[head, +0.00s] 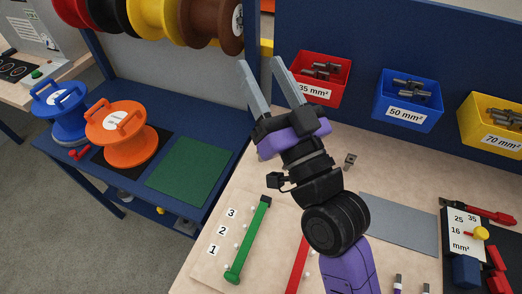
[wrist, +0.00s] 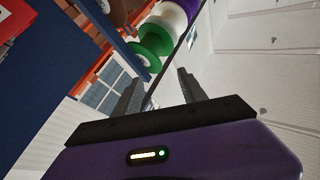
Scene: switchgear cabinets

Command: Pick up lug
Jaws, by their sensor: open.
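Dark grey lugs (head: 327,70) lie in the red bin (head: 318,91) marked 35 mm². More lugs (head: 410,88) lie in the blue bin (head: 406,115) marked 50 mm², and others (head: 506,118) in the yellow bin (head: 489,133) marked 70 mm². A small grey metal piece (head: 350,159), possibly a lug, lies on the bench right of my arm. My gripper (head: 259,66) is open and empty, raised left of the red bin with its fingers pointing up and away. In the wrist view the open fingers (wrist: 158,76) have nothing between them, and no lug shows.
Cable spools hang on the rack at top left. An orange spool (head: 121,131) and a green mat (head: 186,171) are on the blue table. A green rod (head: 248,240), a red rod (head: 297,265), a grey mat (head: 400,220) and red-handled tools (head: 491,214) lie on the bench.

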